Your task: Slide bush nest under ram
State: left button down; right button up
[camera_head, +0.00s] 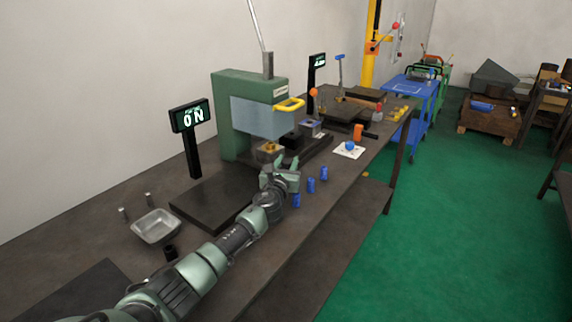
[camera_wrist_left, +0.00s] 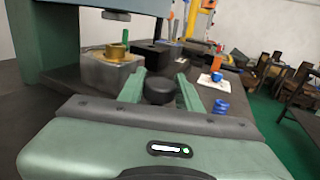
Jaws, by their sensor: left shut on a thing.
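The green press (camera_head: 232,88) stands on the bench with a bluish clear guard (camera_head: 262,118) and a yellow handle. A grey block nest with a brass bush (camera_head: 269,149) sits low at the press; it shows larger in the left wrist view (camera_wrist_left: 108,74). My left gripper (camera_head: 284,167) is beside the nest at the press's front. In the wrist view its green fingers (camera_wrist_left: 160,88) are shut on a dark round knob (camera_wrist_left: 159,92). The knob's link to the nest is hidden. My right gripper is out of view.
Several blue coiled pieces (camera_head: 311,185) stand along the bench's front edge, close to my left gripper. A metal tray (camera_head: 157,226) and a dark plate (camera_head: 210,200) lie nearer. A sign reading "ON" (camera_head: 193,117) stands behind.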

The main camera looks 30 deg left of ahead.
pick_arm(q)
jog(key=c, duration=1)
grip_release()
jog(key=shift+w+d+r, duration=0.1)
jog(key=shift+r, duration=0.05)
jog(key=shift+s+d, duration=0.1)
jog(key=shift+s, duration=0.35)
jog(key=p+v, duration=0.1)
jog(key=v, duration=0.6)
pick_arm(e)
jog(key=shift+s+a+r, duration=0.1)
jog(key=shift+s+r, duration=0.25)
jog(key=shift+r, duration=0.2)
pick_arm(q)
jog(key=shift+w, duration=0.1)
